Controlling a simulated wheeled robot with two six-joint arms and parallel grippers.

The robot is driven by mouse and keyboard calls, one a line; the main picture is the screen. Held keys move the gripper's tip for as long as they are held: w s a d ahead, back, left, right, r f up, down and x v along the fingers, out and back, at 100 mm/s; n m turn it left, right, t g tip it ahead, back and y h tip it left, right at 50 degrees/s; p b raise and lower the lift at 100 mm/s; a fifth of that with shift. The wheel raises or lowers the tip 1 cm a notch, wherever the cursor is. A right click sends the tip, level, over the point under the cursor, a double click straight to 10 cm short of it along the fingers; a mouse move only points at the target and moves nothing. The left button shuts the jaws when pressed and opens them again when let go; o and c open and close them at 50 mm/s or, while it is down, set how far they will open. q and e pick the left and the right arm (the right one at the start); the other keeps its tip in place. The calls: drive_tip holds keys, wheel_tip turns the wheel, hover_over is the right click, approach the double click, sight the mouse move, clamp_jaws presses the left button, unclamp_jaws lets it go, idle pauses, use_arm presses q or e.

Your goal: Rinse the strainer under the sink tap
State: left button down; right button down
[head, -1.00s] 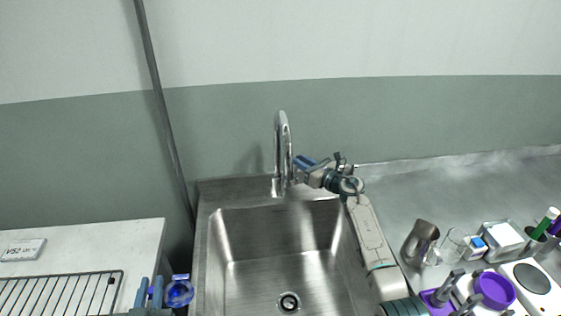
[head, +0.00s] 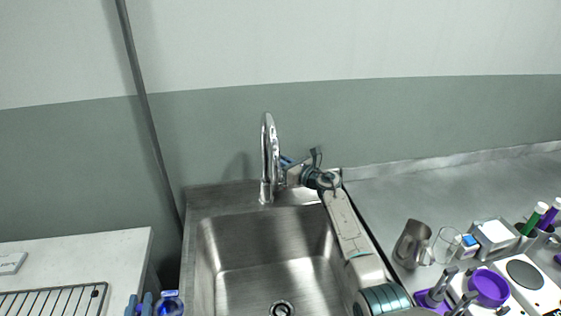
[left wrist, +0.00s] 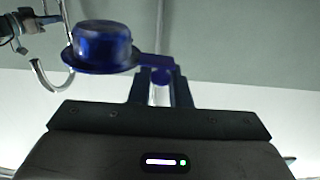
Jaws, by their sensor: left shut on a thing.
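The strainer is a small dark blue cup with a handle (left wrist: 100,45). In the head view it shows (head: 171,304) at the bottom edge, just left of the sink (head: 205,270). My left gripper (left wrist: 160,88) is shut on its handle; in the head view the gripper (head: 144,305) is cut off by the frame. The chrome tap (head: 265,155) stands at the back of the sink. Its spout also shows in the left wrist view (left wrist: 48,80). My right gripper (head: 286,166) is close beside the tap, right of it; its fingers are partly hidden and I cannot tell contact.
A white counter with a wire rack (head: 55,303) lies left of the sink. On the right counter stand a metal jug (head: 410,243), a glass beaker (head: 446,246), a purple bowl (head: 489,287) and a pen holder. The sink basin is empty, with its drain (head: 282,308) visible.

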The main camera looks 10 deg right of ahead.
drive_tip(key=shift+s+f+n+t+y+b, duration=0.2)
drive_tip(key=shift+s+n+t+y+b, duration=0.15)
drive_tip(key=shift+b, duration=1.6)
drive_tip(key=shift+s+r+b, duration=0.25)
drive_tip(key=shift+s+b, duration=0.05)
drive_tip(key=shift+b, duration=0.25)
drive_tip(key=c, duration=1.8)
unclamp_jaws()
